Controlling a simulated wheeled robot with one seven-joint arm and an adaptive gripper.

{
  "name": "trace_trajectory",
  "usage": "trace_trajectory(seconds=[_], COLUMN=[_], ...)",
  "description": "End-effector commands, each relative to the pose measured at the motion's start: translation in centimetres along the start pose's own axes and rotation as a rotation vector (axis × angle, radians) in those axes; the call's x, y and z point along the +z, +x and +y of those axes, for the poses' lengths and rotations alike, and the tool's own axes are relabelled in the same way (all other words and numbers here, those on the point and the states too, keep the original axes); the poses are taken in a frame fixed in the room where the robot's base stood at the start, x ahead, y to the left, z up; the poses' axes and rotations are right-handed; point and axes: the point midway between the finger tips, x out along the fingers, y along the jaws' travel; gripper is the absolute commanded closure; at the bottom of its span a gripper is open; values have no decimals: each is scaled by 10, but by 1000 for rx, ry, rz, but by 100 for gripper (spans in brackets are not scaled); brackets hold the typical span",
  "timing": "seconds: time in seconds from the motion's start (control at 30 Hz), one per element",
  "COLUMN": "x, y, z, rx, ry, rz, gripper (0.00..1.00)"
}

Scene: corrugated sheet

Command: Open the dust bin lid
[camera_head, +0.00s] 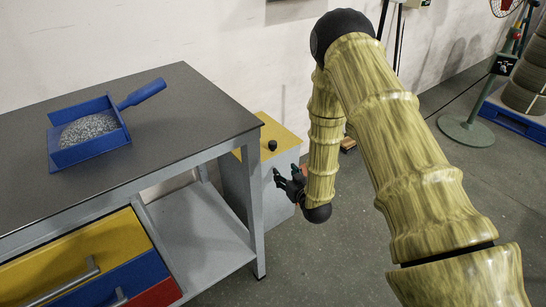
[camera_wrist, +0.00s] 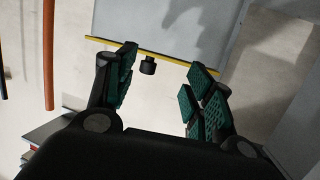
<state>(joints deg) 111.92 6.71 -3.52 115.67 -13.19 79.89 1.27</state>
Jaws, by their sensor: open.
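The dust bin (camera_head: 277,188) is a grey box standing on the floor beside the table's right end. Its flat yellow lid (camera_head: 275,131) lies shut on top, with a small black knob (camera_head: 272,146) near the front edge. In the wrist view the bin (camera_wrist: 165,22) appears upside down, with the lid's yellow edge (camera_wrist: 180,60) and the knob (camera_wrist: 148,66). My gripper (camera_head: 279,178) is open and empty in front of the bin, a little below lid height. In the wrist view, the knob shows between the spread fingertips (camera_wrist: 165,63), apparently beyond them; contact is not visible.
A dark-topped workbench (camera_head: 185,100) with coloured drawers (camera_head: 85,262) stands left of the bin, its leg close by. A blue dustpan (camera_head: 118,128) holding grey granules lies on it. A stand (camera_head: 468,130) and pallet are at the right. Floor in front of the bin is clear.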

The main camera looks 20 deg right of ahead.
Motion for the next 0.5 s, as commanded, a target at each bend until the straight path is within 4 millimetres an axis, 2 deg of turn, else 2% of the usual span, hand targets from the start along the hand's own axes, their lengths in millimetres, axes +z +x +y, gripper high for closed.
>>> trace_trajectory(seconds=[0.03,0.2,0.5], x=[5,-15,-33], y=[14,36,51], z=[4,11,15], rx=[-3,-18,-29], ry=[-5,-18,-28], rz=[47,169,248], gripper=[47,47,47])
